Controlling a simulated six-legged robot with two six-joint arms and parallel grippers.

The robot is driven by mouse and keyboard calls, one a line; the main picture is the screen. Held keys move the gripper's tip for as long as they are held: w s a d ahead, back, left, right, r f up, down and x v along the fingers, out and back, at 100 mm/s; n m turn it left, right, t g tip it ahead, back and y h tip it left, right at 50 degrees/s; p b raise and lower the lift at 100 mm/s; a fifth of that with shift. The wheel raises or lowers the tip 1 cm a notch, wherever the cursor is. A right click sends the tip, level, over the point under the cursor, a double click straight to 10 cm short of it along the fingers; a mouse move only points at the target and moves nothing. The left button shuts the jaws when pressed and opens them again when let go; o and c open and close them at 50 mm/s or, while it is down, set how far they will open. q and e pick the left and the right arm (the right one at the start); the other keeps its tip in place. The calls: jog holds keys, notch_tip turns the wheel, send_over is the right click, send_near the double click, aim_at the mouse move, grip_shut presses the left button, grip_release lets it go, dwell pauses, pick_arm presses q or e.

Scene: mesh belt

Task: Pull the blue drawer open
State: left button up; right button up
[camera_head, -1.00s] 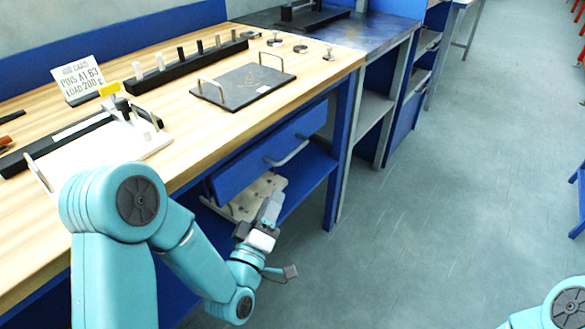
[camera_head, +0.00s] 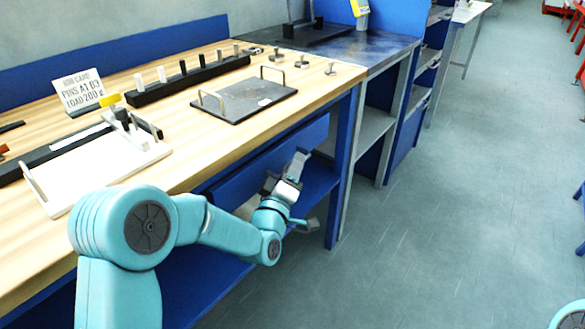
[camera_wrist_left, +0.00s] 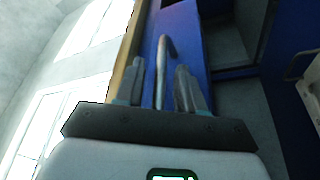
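The blue drawer (camera_head: 238,184) sits under the wooden worktop and looks shut in the head view. My left gripper (camera_head: 295,168) is in front of the drawer's right part and hides its handle there. In the left wrist view the grey bar handle (camera_wrist_left: 161,72) runs along the blue drawer front (camera_wrist_left: 188,38). The left gripper's two fingers (camera_wrist_left: 158,88) are apart, with the handle showing in the gap between them. I cannot tell whether they touch it. My right gripper is out of view.
The worktop (camera_head: 205,135) holds a dark plate with handles (camera_head: 243,98), a white tray (camera_head: 85,172), a pin rack (camera_head: 190,80) and a job card (camera_head: 80,90). A blue table leg (camera_head: 341,170) stands just right of the drawer.

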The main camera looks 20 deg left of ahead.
pick_arm(q)
grip_shut()
jog(key=s+d+b, duration=0.4)
jog(key=d+b, duration=0.1)
jog(key=d, duration=0.7)
jog(key=s+d+b, duration=0.4)
jog(key=s+d, duration=0.1)
jog(key=d, duration=0.7)
jog(key=shift+d+b, duration=0.35)
jog(key=shift+d, duration=0.05)
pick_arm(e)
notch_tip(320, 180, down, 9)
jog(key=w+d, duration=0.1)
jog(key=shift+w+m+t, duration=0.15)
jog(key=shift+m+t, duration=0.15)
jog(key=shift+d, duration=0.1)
pick_arm(q)
grip_release()
